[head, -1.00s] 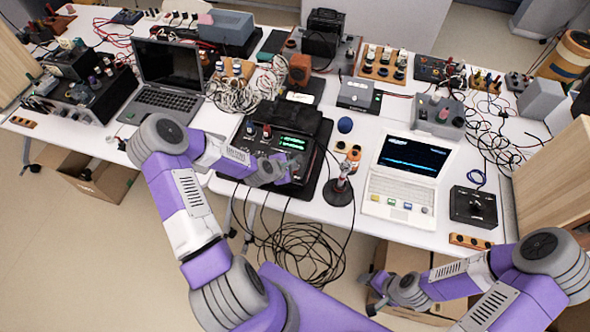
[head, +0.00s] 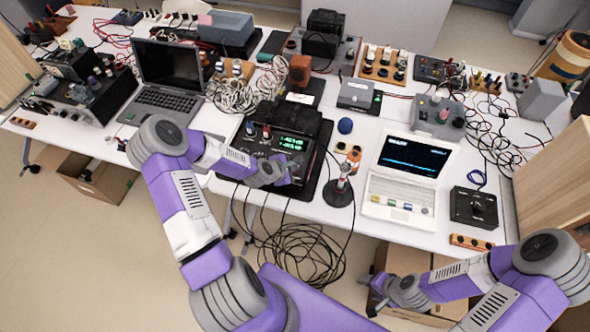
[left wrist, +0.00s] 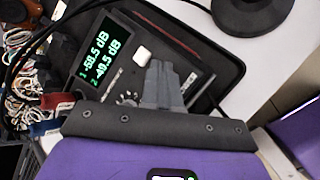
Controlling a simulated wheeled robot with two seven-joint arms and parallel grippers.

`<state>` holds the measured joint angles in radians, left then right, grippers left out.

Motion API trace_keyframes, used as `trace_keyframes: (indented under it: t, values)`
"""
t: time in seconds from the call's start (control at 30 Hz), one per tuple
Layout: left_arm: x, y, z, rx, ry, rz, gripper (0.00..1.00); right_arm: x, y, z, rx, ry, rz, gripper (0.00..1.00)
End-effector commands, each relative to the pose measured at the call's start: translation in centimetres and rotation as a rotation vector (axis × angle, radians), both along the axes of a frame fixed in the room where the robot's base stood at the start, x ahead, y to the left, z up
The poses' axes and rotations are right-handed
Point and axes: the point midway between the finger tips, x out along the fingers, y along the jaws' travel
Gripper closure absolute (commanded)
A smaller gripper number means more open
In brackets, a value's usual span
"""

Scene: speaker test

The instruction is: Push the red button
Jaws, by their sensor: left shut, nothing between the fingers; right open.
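A black meter box (head: 313,180) with a green lit display (head: 291,143) sits near the table's front edge. I cannot make out a distinct red button; my gripper hides part of the panel. My left gripper (head: 292,168) is shut and empty, over the box's front panel. Its fingers (left wrist: 163,82) point at the panel beside the white button; contact cannot be told. My right gripper (head: 370,293) is open, low in front of the table.
A white laptop (head: 398,190) and a microphone on a round base (head: 339,192) stand right of the box. A dark laptop (head: 165,90) stands left. Loose cables (head: 305,250) hang below the front edge. Other devices crowd the table (head: 345,222).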

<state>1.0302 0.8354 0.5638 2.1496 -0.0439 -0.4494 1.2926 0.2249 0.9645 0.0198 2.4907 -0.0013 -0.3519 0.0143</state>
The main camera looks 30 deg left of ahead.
Motion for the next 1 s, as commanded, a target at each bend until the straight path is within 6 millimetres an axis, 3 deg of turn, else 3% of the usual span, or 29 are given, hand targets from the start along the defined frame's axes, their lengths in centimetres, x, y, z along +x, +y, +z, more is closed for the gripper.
trace_keyframes:
  t: [0.2, 0.6, 1.0]
  values:
    - [0.0, 0.0, 1.4, 0.001, 0.0, -0.001, 1.0, 0.0, 0.0, 1.1, 0.0, 0.0, 0.0, 0.41]
    - [0.0, 0.0, 1.6, 0.001, 0.0, -0.001, 1.0, 0.0, 0.0, 1.2, 0.0, 0.0, 0.0, 0.41]
    - [0.0, 0.0, 5.5, 0.001, 0.0, -0.001, 1.0, 0.0, 0.0, 4.2, 0.0, 0.0, 0.0, 0.41]
